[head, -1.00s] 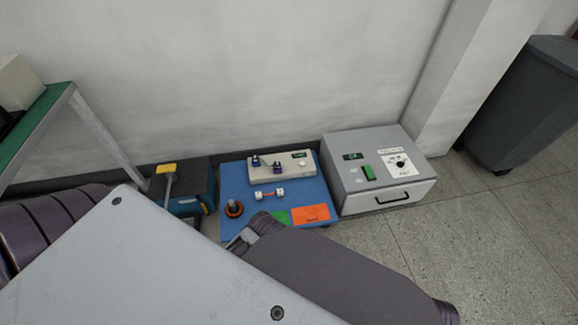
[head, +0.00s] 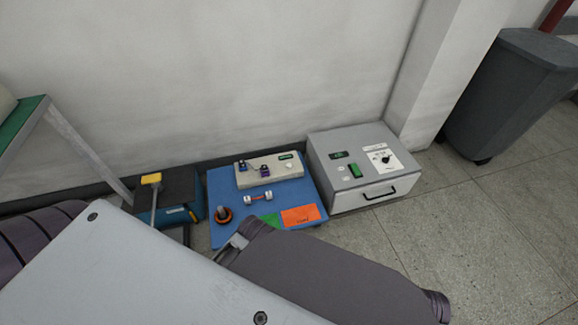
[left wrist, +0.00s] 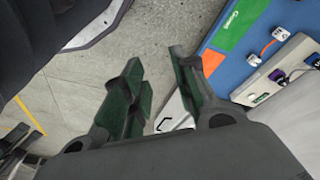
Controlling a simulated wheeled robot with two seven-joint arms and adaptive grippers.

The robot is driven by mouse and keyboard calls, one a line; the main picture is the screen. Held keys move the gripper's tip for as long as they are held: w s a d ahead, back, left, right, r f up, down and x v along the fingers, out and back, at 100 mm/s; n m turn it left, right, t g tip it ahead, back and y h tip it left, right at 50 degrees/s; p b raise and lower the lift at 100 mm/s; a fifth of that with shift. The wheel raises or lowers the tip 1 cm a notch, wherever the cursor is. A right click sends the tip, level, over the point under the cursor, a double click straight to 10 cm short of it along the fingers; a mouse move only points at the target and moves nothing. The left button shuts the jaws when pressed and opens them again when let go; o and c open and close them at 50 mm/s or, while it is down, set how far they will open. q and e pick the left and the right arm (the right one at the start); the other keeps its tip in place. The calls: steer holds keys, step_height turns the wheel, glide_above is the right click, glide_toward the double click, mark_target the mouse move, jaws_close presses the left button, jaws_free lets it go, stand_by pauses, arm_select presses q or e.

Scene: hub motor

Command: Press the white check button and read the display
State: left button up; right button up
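A beige tester box (head: 268,171) sits at the back of a blue mat (head: 226,187) on the floor. Its small dark display with a greenish tint (head: 286,157) is at the top right, too small to read. A round white button (head: 289,166) is just below the display. Purple-blue connectors (head: 242,168) sit on the box's left half. The tester also shows at the right edge of the left wrist view (left wrist: 268,84). My left gripper (left wrist: 155,60) is open and empty, apart from the tester.
A grey cabinet (head: 320,180) with a green switch, display and knob stands right of the mat. A small white-and-orange part (head: 258,197), an orange card (head: 300,215) and a green card lie on the mat. A blue-black case (head: 180,195) is to the left, a dark bin (head: 510,95) far right.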

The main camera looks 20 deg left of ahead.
arm_select(q)
jaws_close()
stand_by(1.1)
